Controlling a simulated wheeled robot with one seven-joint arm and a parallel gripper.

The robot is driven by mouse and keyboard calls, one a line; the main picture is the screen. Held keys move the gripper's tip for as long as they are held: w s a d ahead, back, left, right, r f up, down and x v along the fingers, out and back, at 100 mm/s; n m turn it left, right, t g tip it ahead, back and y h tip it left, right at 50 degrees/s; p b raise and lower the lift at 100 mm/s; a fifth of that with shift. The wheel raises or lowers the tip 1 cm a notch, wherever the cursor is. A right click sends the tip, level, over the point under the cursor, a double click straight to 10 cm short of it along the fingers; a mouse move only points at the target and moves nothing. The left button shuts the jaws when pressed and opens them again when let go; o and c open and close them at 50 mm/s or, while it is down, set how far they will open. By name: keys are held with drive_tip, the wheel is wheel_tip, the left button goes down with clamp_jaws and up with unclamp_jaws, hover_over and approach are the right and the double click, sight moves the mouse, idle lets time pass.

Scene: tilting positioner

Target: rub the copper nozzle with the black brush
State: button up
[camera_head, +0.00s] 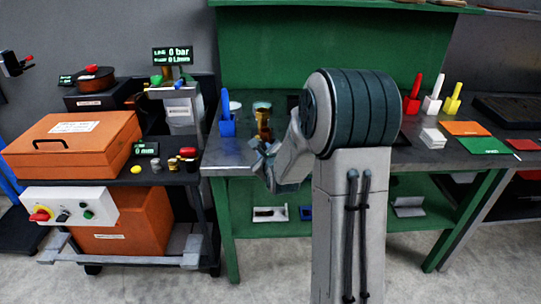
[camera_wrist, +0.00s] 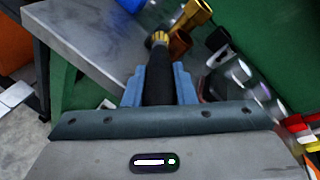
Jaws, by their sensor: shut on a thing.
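My gripper (camera_wrist: 158,70) is shut on the black brush (camera_wrist: 157,85), whose dark handle lies between the two blue fingers. The brush's brass-coloured bristle end (camera_wrist: 158,38) points away from my gripper. The copper nozzle (camera_wrist: 180,42) is just right of the bristles in the wrist view, below a larger golden fitting (camera_wrist: 196,13). I cannot tell whether bristles and nozzle touch. In the head view my gripper (camera_head: 266,152) is at the bench's front edge, just below the golden fitting (camera_head: 263,118). The brush is not clear there.
The grey bench top (camera_head: 225,155) carries a blue holder (camera_head: 227,125) left of the fitting. My arm hides part of the bench. Red, white and yellow holders (camera_head: 432,103) stand to the right. A cart with an orange case (camera_head: 75,142) stands at the left.

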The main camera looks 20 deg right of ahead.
drive_tip(key=shift+w+a, duration=0.55)
drive_tip(key=shift+a, duration=0.15)
drive_tip(key=s+a+b, duration=0.2)
drive_tip(key=s+a, duration=0.1)
drive_tip(key=s, duration=0.1)
drive_tip(key=shift+s+a, duration=0.35)
drive_tip(key=shift+s, duration=0.05)
drive_tip(key=shift+s+b, duration=0.1)
drive_tip(key=shift+b, duration=0.2)
drive_tip(key=shift+s+a+b, duration=0.4)
drive_tip(key=shift+s+a, duration=0.5)
drive_tip(key=shift+s, duration=0.25)
